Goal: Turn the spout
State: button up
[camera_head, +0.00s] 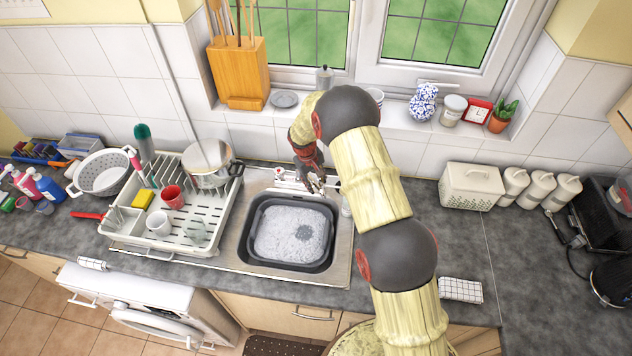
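The sink (340,265) is a steel unit set in the dark counter, with a black tub (262,262) full of foamy water in its bowl. My arm reaches over from the lower right, and my gripper (314,184) points down at the back edge of the sink, behind the tub. The tap and its spout are largely hidden there by my gripper; I cannot make out the spout's direction or whether my gripper touches it. The fingers are too small to tell open from shut.
A colander (101,173) is farther left. A white bread box (470,186) and canisters stand right. A windowsill with jars runs behind.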

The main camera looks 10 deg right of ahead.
jog(key=shift+c, duration=0.7)
jog(key=c, duration=0.7)
grip_shut()
